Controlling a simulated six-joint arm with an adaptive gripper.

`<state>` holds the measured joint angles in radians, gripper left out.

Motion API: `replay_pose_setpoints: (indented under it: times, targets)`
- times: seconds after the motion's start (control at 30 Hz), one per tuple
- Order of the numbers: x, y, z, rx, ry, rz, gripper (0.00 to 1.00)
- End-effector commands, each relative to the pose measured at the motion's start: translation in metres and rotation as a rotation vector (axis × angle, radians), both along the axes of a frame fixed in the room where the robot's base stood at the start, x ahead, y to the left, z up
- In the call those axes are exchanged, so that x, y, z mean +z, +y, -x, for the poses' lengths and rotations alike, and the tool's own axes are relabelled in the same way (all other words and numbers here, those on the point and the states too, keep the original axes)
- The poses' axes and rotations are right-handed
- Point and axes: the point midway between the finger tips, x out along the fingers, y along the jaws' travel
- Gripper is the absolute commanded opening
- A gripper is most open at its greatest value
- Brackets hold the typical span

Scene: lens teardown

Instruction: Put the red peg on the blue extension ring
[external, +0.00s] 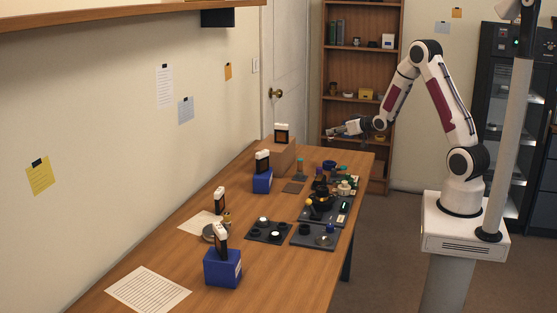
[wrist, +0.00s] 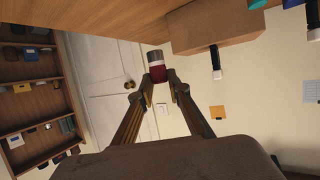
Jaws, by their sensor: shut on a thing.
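My gripper (wrist: 159,88) is shut on the red peg (wrist: 158,74), which shows a dark red body, a pale band and a grey end. In the external view my gripper (external: 336,131) is in the air above the far end of the table, and the peg is too small to make out there. A small blue round part (external: 329,165) stands on the table below my gripper; it looks like the blue extension ring, but I cannot tell for sure. The peg is well apart from it.
A cardboard-brown box (external: 283,156) with a black-and-white item on top stands at the far left; it also shows in the wrist view (wrist: 215,28). A teal cylinder (external: 300,166), dark trays (external: 315,243) and blue boxes (external: 222,270) are on the table. The air around my gripper is clear.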

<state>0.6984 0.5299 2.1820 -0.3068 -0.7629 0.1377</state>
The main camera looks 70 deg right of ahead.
Motion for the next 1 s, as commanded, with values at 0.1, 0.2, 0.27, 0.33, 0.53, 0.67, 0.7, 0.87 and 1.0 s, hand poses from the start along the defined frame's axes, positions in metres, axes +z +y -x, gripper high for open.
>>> replay_pose_setpoints:
  times: [0.1, 0.2, 0.27, 0.33, 0.53, 0.67, 0.7, 0.87, 1.0]
  targets:
    - [0.000, 0.000, 0.000, 0.000, 0.000, 0.000, 0.00]
    - [-0.002, 0.000, 0.000, 0.000, 0.001, 0.000, 0.00]
    - [-0.005, 0.000, 0.000, 0.000, 0.001, -0.002, 0.00]
    - [-0.010, 0.000, 0.000, 0.000, 0.001, -0.002, 0.00]
    - [-0.032, 0.001, 0.000, 0.001, 0.003, -0.002, 0.00]
    - [-0.046, 0.001, 0.000, 0.000, 0.003, -0.001, 0.00]
    - [-0.049, 0.000, 0.000, 0.000, 0.002, -0.001, 0.00]
    - [-0.057, 0.000, 0.000, 0.000, 0.000, 0.000, 0.00]
    - [-0.058, 0.000, 0.000, 0.000, 0.000, 0.001, 0.00]
